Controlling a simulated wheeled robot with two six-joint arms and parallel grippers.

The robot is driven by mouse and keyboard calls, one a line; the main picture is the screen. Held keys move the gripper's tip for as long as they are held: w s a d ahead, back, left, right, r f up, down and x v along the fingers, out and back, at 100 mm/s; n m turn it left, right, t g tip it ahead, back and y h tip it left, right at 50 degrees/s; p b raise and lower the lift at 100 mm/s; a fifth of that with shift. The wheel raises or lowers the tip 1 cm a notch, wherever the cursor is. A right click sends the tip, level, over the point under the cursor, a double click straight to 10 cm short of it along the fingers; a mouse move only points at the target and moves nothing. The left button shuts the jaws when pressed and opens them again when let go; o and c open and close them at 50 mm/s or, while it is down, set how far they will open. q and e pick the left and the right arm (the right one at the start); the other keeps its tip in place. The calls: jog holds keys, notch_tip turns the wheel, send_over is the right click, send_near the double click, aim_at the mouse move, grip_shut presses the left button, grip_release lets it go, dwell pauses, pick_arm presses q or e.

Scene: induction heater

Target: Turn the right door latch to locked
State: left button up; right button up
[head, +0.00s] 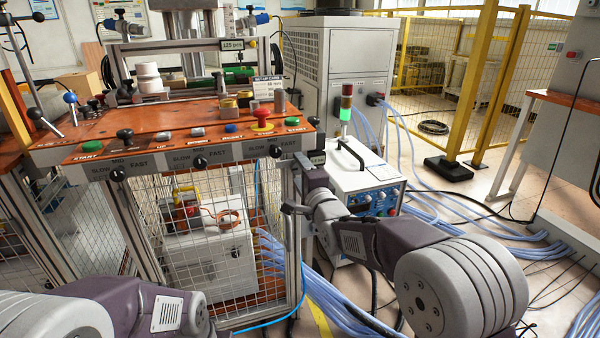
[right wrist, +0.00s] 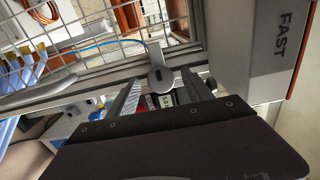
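The right door latch (right wrist: 159,74) is a small grey lever with a rounded end and a dark slot, on the frame of the mesh door (right wrist: 85,45). My right gripper (right wrist: 161,82) is open, its two fingers apart on either side of the latch's rounded end. I cannot tell whether they touch it. In the head view my right gripper (head: 304,164) is at the right front post of the press stand, under the control panel, and the latch is hidden or too small to make out. My left gripper is outside the view; only part of my left arm shows at the bottom left.
The orange control panel (head: 140,135) with buttons and knobs overhangs the mesh doors. A white heater unit (head: 362,183) with a black handle stands right of the post. Pale blue hoses (head: 340,308) run along the floor. A small display (right wrist: 166,99) shows between my right fingers.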

jog(key=p+v, duration=0.2)
jog(key=v, duration=0.7)
jog(key=shift+p, duration=0.3)
jog(key=shift+r, duration=0.1)
